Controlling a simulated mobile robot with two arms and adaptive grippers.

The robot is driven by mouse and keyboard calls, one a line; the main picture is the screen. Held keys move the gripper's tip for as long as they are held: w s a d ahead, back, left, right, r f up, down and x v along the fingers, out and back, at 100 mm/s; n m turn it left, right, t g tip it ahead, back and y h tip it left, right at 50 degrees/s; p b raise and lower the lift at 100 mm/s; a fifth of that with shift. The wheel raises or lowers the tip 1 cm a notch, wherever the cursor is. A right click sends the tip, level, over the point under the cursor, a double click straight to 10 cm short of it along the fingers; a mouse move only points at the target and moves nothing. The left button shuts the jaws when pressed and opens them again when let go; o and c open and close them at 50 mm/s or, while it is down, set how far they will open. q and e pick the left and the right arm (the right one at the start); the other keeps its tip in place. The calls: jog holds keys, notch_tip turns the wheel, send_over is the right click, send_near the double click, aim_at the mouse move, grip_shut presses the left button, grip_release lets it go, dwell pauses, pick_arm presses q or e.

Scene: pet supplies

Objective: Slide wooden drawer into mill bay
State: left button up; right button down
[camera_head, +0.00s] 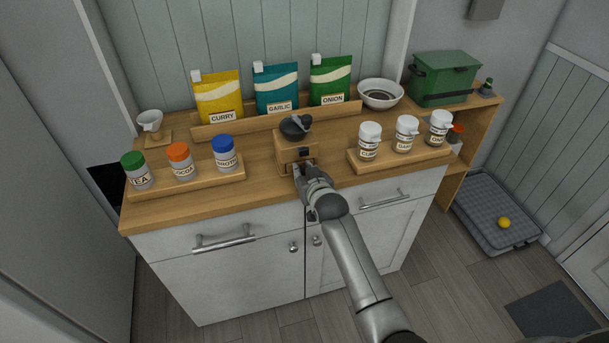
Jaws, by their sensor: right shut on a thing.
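The wooden mill (294,149) stands upright on the counter near its front middle, with a dark top piece (295,127) on it. My right gripper (299,172) is at the lower front of the mill, shut on the wooden drawer, which is mostly hidden behind the fingers. I cannot tell how far the drawer sits inside the bay. My left gripper is not in view.
A tray with jars (182,161) stands left of the mill, and a tray with white shakers (404,136) stands to the right. Yellow, teal and green pouches (277,88) stand behind, beside a white bowl (380,93). Bare counter (262,190) lies left of the gripper.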

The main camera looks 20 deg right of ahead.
jog(key=c, duration=1.2)
grip_release()
jog(key=v, duration=1.2)
jog(key=s+f+g, duration=0.2)
jog(key=s+f, duration=0.3)
jog(key=f, duration=0.6)
jog(key=s+f+n+g, duration=0.15)
jog(key=s+f, duration=0.35)
jog(key=f, duration=0.7)
jog(key=s+f+g, duration=0.3)
jog(key=s+f, duration=0.2)
jog(key=f, duration=0.6)
jog(key=s+d+f+g, duration=0.2)
jog(key=s+f, duration=0.4)
jog(key=s, duration=0.5)
jog(key=s+d+f+g, duration=0.2)
jog(key=s+f, duration=0.4)
jog(key=s, duration=0.6)
jog(key=s+d+f+g+b, duration=0.1)
jog(key=s+f, duration=0.5)
jog(key=s, duration=0.6)
jog(key=shift+s+d+f+g, duration=0.2)
jog(key=shift+d+g, duration=0.35)
jog(key=shift+d, duration=0.15)
